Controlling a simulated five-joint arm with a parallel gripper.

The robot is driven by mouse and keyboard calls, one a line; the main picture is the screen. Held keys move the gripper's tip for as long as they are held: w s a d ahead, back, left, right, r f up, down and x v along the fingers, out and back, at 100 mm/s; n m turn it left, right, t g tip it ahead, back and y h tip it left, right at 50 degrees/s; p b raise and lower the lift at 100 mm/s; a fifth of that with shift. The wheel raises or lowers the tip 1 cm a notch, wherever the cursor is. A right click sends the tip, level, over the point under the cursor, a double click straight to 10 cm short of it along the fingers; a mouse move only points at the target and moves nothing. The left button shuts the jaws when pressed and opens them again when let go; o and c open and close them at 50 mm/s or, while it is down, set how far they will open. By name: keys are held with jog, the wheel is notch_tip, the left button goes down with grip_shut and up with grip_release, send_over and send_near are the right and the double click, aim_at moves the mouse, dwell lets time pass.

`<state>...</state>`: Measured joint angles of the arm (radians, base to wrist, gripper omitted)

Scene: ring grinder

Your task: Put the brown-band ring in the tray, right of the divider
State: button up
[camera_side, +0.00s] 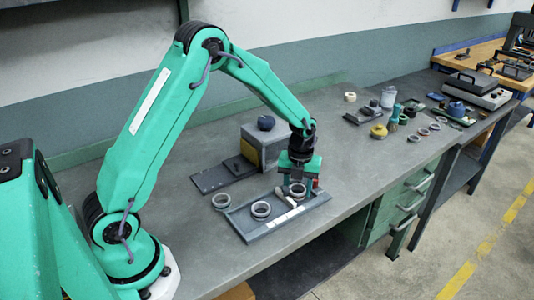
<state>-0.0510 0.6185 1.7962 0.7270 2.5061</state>
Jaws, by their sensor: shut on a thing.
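My gripper (297,184) points down over the right part of the grey tray (252,233). It is shut on a grey ring (297,190), low at the tray. The ring's band colour is too small to make out, and I cannot tell whether it touches the tray floor. Another ring (261,210) lies in the left part of the tray. A pale, short bar (284,198) lies between the two rings; I cannot tell whether it is the divider. A third ring (222,201) lies at the tray's left corner, seemingly on the bench.
Jars, bottles and several small rings stand farther right. Bare bench lies between.

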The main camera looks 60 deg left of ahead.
jog(key=shift+f, duration=0.1)
jog(key=o, duration=0.8)
notch_tip(320, 180, up, 12)
jog(key=shift+r, duration=0.15)
dwell(0.8)
